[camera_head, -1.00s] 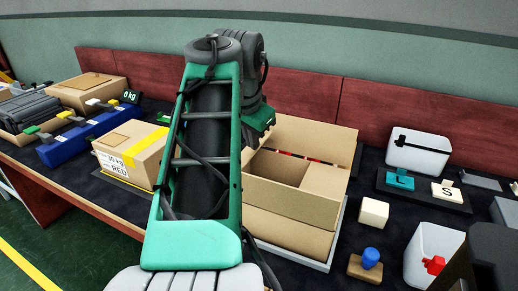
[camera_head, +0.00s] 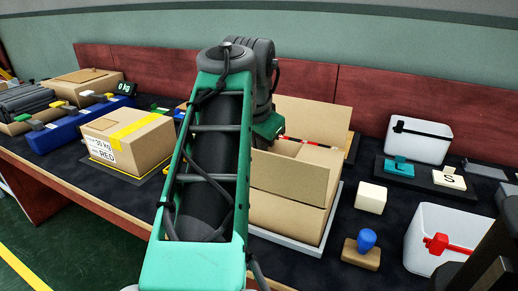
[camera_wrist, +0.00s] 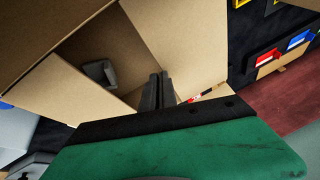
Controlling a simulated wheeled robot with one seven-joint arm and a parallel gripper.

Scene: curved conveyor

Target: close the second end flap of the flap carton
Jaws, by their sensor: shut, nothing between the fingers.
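The open flap carton (camera_head: 284,212) stands right of my arm in the head view. Its long back flap (camera_head: 312,118) stands up, and its long front flap (camera_head: 288,178) stands up tilted. The right end flap (camera_head: 322,154) lies folded in across the opening. My gripper (camera_wrist: 160,80) is shut and empty at the carton's opening in the wrist view. Cardboard panels (camera_wrist: 182,40) surround it, and a dark gap shows a small grey thing (camera_wrist: 100,72) inside. My arm hides the left end in the head view. I cannot tell whether the fingers touch a panel.
A taped carton (camera_head: 130,138) stands to the left. Right are a cream block (camera_head: 370,197), a blue-knobbed stamp (camera_head: 365,245), a white bin (camera_head: 418,140) and another white bin with a red clip (camera_head: 440,232). A red panel runs behind the table.

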